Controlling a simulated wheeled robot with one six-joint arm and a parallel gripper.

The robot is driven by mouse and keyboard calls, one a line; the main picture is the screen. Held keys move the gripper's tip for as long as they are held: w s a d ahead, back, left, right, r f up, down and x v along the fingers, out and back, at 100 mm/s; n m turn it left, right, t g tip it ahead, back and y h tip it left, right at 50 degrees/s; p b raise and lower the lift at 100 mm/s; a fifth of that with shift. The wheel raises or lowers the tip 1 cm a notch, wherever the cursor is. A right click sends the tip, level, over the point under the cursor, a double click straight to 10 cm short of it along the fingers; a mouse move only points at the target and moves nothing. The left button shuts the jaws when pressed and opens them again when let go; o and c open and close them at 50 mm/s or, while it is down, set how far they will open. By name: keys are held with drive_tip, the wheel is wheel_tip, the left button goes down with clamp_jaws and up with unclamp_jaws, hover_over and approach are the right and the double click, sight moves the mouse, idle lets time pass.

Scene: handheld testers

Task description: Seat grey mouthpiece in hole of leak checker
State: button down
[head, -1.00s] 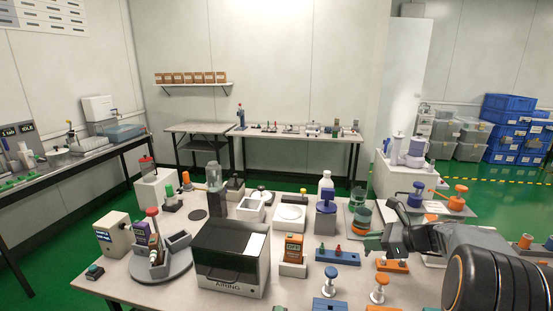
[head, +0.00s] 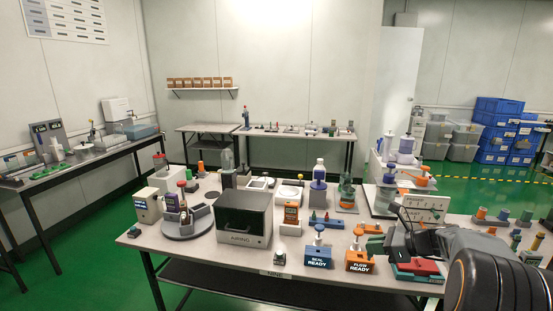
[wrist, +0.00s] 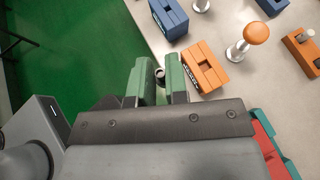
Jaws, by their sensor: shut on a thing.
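My gripper (head: 378,243) hangs at the right front of the table in the head view. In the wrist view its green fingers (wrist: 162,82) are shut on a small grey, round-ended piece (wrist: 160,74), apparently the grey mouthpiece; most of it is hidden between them. A blue block labelled SEAL READY (head: 317,256) stands at the table's front edge and also shows at the top of the wrist view (wrist: 176,14). An orange block labelled FLOW READY (head: 359,261) stands right of it, close beside my fingers in the wrist view (wrist: 205,68). I cannot tell which is the leak checker.
A red and teal case (head: 420,269) lies under my arm. An orange-topped post (wrist: 256,35) stands beyond the orange block. A dark-fronted box (head: 243,218) and a round grey tray (head: 186,227) stand to the left. Green floor is free in front of the table (head: 200,243).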

sight(368, 256)
drive_tip(key=f, duration=0.2)
drive_tip(key=a+f, duration=0.1)
drive_tip(key=shift+w+f, duration=0.25)
drive_tip(key=shift+f, duration=0.1)
drive_tip(key=s+a+f, duration=0.5)
drive_tip(key=a+f, duration=0.5)
wheel_tip(368, 256, up, 7)
drive_tip(key=p, duration=1.3)
drive_tip(key=shift+w+a, duration=0.15)
drive_tip(key=shift+w, duration=0.1)
